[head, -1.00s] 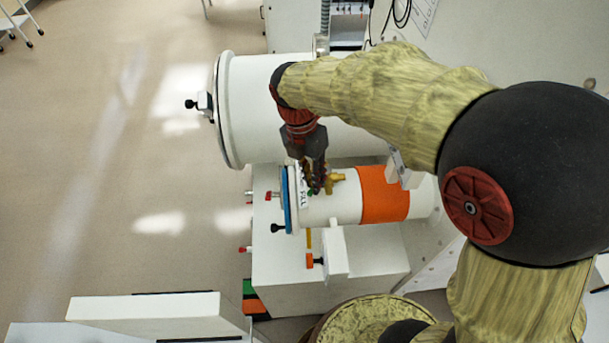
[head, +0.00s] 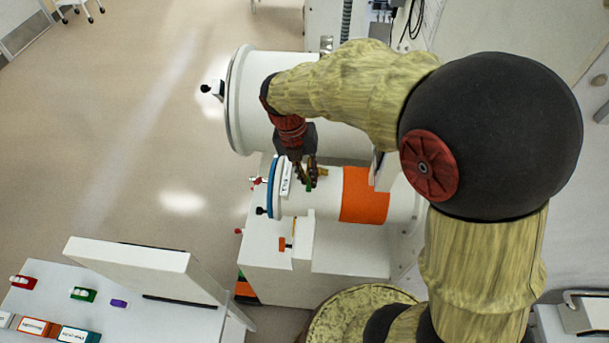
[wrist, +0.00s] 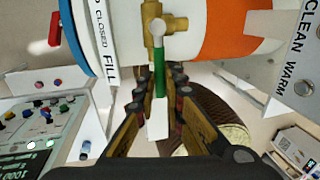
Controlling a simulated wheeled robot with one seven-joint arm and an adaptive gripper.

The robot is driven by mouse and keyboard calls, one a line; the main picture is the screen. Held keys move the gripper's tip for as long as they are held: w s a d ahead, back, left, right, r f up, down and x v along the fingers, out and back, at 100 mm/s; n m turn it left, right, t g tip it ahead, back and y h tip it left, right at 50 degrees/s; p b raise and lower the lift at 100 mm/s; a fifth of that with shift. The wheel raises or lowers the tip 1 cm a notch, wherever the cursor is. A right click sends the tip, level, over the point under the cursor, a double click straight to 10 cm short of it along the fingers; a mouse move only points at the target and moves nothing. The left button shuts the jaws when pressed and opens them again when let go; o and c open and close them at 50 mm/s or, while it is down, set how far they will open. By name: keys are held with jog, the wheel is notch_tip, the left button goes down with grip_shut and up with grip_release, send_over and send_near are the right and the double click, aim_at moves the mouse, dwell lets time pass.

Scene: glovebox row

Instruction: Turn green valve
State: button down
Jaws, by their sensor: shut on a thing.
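The green valve handle (wrist: 159,75) hangs from a brass valve body (wrist: 152,28) on the small white cylinder (wrist: 195,22). In the wrist view it has a pale round pivot at the top and a white tip below. My gripper (wrist: 160,92) has its fingers on either side of the green grip and is shut on it. In the head view my gripper (head: 306,178) reaches down onto the top of the small cylinder. Only a sliver of the green handle (head: 308,186) shows there, and the fingers hide the rest.
The small cylinder carries an orange band (head: 364,195), a blue ring (head: 275,188) and a FILL label (wrist: 111,66). A large white cylinder (head: 250,100) lies close behind. A bench with coloured items (head: 120,303) stands front left. Open floor (head: 160,140) lies left.

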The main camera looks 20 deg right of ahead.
jog(key=shift+w, duration=0.1)
dwell(0.3)
jog(key=c, duration=1.9)
grip_release()
jog(key=r, duration=0.4)
jog(key=a+r, duration=0.1)
jog(key=r, duration=0.3)
jog(key=a+r, duration=0.1)
jog(key=r, duration=0.2)
jog(key=shift+w+a+r, duration=0.1)
jog(key=shift+w+r, duration=0.3)
